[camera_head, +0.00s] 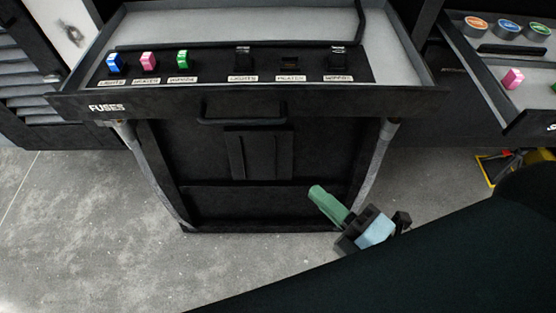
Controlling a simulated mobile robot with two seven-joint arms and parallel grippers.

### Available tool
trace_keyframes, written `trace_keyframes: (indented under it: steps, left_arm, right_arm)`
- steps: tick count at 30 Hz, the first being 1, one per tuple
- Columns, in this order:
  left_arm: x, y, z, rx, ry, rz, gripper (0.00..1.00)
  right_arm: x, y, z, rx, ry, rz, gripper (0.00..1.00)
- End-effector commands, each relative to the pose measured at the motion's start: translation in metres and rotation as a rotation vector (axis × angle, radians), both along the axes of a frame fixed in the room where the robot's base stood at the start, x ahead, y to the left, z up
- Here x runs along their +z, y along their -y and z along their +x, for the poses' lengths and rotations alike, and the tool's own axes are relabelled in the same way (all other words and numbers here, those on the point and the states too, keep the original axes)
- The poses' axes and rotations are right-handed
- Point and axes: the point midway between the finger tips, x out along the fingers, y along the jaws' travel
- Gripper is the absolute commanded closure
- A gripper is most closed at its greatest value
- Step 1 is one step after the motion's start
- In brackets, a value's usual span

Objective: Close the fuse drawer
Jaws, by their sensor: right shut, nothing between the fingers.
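The fuse drawer (420,102), a black tray labelled FUSES, stands pulled out at the top of the view. A blue fuse (114,62), a pink fuse (149,61) and a green fuse (183,59) stand at its left, above small labels. Three labelled slots at its right hold no coloured fuse. A dark bar handle (241,121) is on its front face. My right gripper (319,194), with green fingers, is shut and empty, below and right of the handle and apart from the drawer. My left gripper is not in view.
Another open drawer (478,60) at the right holds round coloured caps and a pink fuse (513,78). Grey legs (375,165) flank a dark panel below the fuse drawer. A yellow item (489,170) lies on the floor at right. The grey floor (90,230) at left is clear.

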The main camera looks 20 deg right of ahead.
Motion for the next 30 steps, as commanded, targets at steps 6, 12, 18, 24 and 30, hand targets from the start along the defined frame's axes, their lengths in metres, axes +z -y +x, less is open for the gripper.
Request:
trace_keyframes:
  steps: [6, 12, 18, 24, 30]
  left_arm:
    - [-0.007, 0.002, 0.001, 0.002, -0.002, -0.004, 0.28]
    - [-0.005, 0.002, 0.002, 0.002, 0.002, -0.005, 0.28]
    - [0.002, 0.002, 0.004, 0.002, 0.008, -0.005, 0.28]
    - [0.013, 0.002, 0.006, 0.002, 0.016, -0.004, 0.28]
    - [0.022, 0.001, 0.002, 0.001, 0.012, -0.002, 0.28]
  right_arm:
    - [0.018, -0.009, -0.002, 0.041, 0.137, -0.097, 1.0]
    - [0.021, -0.01, -0.001, 0.042, 0.14, -0.099, 1.0]
    - [0.024, -0.015, 0.01, 0.04, 0.143, -0.096, 1.0]
    - [0.028, -0.025, 0.03, 0.04, 0.144, -0.097, 1.0]
    - [0.032, -0.038, 0.054, 0.04, 0.143, -0.096, 1.0]
